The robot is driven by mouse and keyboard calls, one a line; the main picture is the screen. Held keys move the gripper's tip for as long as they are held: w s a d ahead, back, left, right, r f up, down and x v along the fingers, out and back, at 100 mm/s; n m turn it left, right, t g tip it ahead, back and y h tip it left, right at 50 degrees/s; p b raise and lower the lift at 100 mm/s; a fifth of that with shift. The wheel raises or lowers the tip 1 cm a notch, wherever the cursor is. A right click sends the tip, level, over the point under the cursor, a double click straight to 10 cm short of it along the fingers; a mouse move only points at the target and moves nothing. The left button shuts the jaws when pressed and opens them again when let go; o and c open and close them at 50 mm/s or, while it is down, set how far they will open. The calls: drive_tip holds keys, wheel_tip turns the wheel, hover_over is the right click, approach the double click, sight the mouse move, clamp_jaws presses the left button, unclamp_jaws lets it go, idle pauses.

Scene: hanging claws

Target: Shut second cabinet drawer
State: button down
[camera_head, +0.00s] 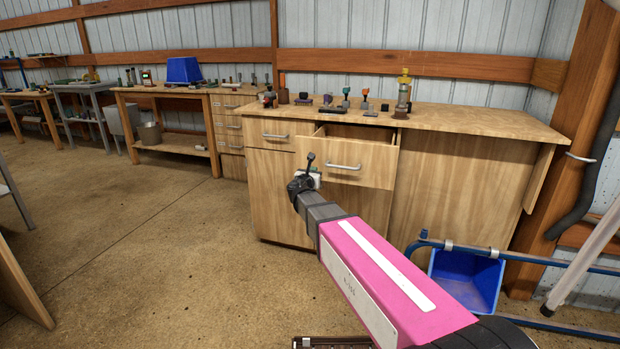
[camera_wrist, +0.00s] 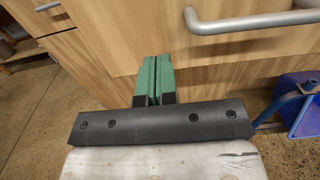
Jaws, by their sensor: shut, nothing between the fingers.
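The wooden cabinet (camera_head: 275,205) has two drawers side by side under its top. The left drawer (camera_head: 272,136) is shut. The second drawer (camera_head: 375,170) stands pulled out, with a dark gap behind its front and a silver bar handle (camera_head: 344,167). My gripper (camera_head: 310,158) is in front of the left part of this drawer's front. In the wrist view its green fingers (camera_wrist: 154,62) are together and empty, left of and below the silver handle (camera_wrist: 245,23). I cannot tell whether the fingertips touch the wood.
Small tools and bottles stand on the cabinet top (camera_head: 455,118). A blue bin (camera_head: 467,275) and blue metal rails (camera_head: 490,250) are at the lower right. A workbench (camera_head: 165,146) stands farther left. The concrete floor (camera_head: 130,240) at left is clear.

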sight(320, 163)
drive_tip(key=x, duration=0.6)
drive_tip(key=shift+w+d, duration=0.1)
drive_tip(key=shift+w, duration=0.1)
drive_tip(key=x, duration=2.9)
drive_tip(key=shift+w+f, duration=0.1)
drive_tip(key=shift+f, duration=0.05)
drive_tip(key=shift+s, duration=0.25)
